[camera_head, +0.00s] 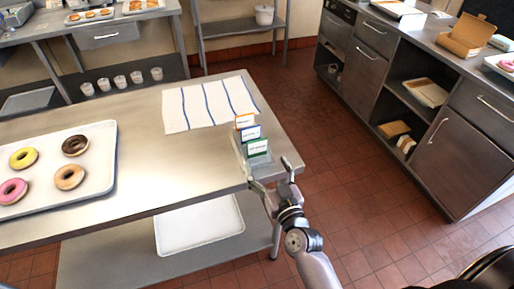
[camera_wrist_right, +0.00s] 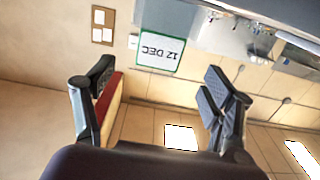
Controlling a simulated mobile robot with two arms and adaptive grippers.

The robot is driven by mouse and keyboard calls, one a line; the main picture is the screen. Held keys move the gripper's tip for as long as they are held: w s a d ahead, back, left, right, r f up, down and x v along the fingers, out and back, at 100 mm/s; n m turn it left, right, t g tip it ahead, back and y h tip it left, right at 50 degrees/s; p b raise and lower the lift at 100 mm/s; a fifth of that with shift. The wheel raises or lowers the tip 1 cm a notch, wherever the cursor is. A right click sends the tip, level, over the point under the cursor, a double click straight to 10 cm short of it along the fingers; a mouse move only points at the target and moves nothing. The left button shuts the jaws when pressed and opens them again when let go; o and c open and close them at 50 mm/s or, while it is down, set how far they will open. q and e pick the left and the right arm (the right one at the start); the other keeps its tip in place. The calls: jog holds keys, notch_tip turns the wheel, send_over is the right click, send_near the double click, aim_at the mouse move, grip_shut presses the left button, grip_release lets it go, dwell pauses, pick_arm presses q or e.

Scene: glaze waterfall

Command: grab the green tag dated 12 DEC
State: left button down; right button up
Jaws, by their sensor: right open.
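The green-edged tag (camera_head: 258,148) stands at the front of a short row of tags near the table's right edge. In the right wrist view the green-edged tag (camera_wrist_right: 160,51) shows upside down and reads "12 DEC". Behind it in the head view stand a blue-edged tag (camera_head: 251,133) and an orange-edged tag (camera_head: 244,121). My right gripper (camera_head: 269,172) is open and empty, just in front of the green tag. In the right wrist view its fingers (camera_wrist_right: 157,80) are spread wide, with the tag beyond them. My left gripper is not in view.
The steel table (camera_head: 150,185) holds a striped cloth (camera_head: 205,103) behind the tags and a tray (camera_head: 100,145) of several donuts at left. An empty tray (camera_head: 200,225) lies on the lower shelf. A counter (camera_head: 440,110) stands at right across open floor.

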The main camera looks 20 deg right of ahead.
aim_at(258, 147)
jog(key=w, duration=0.2)
jog(key=w+p, duration=0.1)
jog(key=w, duration=0.3)
jog(key=shift+w+a+r+p, duration=0.15)
jog(key=shift+w+r+p, duration=0.1)
jog(key=shift+w+p, duration=0.1)
jog(key=shift+w+f, duration=0.1)
jog(key=shift+w, duration=0.1)
jog(key=shift+s, duration=0.1)
jog(key=shift+c, duration=0.3)
jog(key=shift+c, duration=0.7)
jog(key=c, duration=1)
